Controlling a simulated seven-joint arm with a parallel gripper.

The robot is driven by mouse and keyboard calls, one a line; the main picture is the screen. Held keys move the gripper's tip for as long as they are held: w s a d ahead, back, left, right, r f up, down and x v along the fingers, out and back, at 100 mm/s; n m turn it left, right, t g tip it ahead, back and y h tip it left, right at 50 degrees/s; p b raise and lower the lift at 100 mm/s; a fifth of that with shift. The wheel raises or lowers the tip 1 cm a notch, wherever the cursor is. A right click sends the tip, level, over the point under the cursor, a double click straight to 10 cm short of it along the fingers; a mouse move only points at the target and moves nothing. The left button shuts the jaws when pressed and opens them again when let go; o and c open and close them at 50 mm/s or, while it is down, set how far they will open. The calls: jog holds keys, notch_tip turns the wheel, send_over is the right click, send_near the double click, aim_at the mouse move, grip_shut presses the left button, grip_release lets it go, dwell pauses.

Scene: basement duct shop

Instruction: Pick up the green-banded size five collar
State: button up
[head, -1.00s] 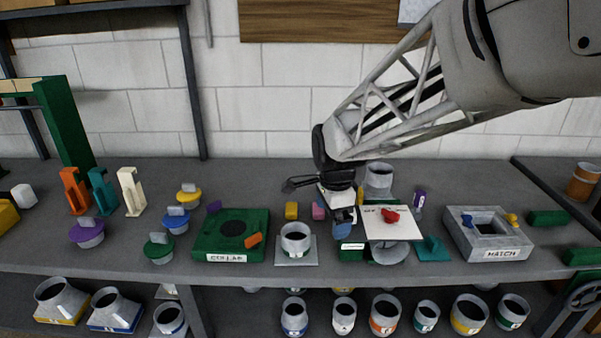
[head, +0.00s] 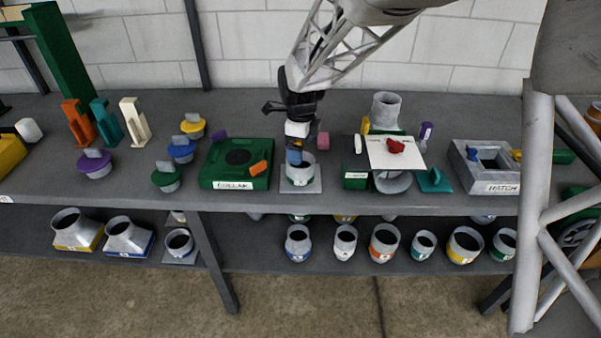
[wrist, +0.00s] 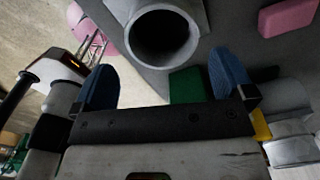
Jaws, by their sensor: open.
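A grey collar (head: 303,179) stands upright on a square grey plate (head: 314,188) on the bench, right of the green COLLAR fixture. A small green mark shows low on its front; I cannot read a size. My gripper (head: 294,158) points down just above the collar and partly covers its top from the head camera. In the wrist view, my gripper (wrist: 160,66) is open, with its blue fingertips apart and nothing held. The collar's round rim (wrist: 197,36) shows ahead of the gap between them. I cannot tell whether a finger touches it.
The green COLLAR fixture (head: 212,176) is close on the left. A stand with a white card (head: 405,155) and the grey HATCH box (head: 462,173) are to the right. A pink block (head: 323,139) lies behind. Several banded collars sit on the lower shelf.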

jog(key=shift+f, duration=1.3)
jog(key=shift+w+a+f, duration=0.1)
jog(key=shift+f, duration=2.5)
jog(key=c, duration=0.9)
jog(key=shift+c, duration=0.2)
jog(key=shift+r, duration=0.2)
